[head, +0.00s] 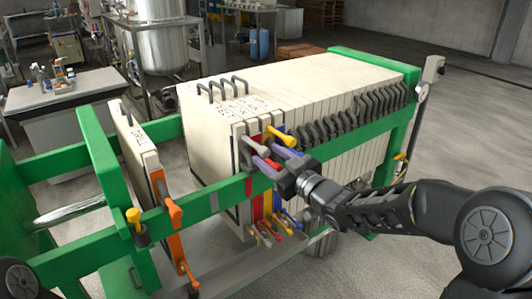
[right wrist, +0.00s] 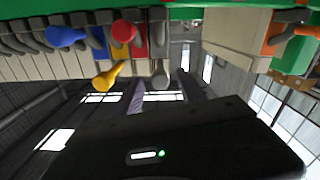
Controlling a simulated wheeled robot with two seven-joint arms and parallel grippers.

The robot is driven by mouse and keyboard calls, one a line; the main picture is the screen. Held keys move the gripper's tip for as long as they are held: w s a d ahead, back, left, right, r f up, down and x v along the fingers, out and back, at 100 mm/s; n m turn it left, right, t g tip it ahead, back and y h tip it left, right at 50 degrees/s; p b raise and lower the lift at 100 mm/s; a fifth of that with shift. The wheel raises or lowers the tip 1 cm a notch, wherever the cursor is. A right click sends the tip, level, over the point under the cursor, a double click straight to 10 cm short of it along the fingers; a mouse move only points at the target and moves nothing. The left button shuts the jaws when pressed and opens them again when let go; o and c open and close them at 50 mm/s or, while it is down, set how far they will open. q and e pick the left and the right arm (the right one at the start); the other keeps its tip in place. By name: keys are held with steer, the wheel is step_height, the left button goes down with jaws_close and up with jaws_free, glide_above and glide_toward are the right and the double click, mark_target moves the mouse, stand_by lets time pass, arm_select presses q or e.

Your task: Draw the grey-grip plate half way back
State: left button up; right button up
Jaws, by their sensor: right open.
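The grey grip (head: 257,147) sticks out from the front of the plate pack, close by the yellow grip (head: 280,137). My right gripper (head: 264,155) is at the green side rail by this grip, fingers apart. In the right wrist view the grey grip (right wrist: 160,75) shows between the two fingertips (right wrist: 160,87), with a gap visible on each side. The fingers partly hide the neighbouring grips in the head view. My left gripper is not seen.
Yellow (right wrist: 108,76), red (right wrist: 133,35) and blue (right wrist: 65,37) grips crowd beside the grey one. A separate plate with an orange grip (head: 174,214) stands to the left, with an open gap before the pack. The green rail (head: 215,197) runs along the near side.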

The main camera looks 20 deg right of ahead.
steer(key=shift+x, duration=1)
steer(key=shift+c, duration=0.5)
jaws_close()
steer(key=shift+s, duration=0.1)
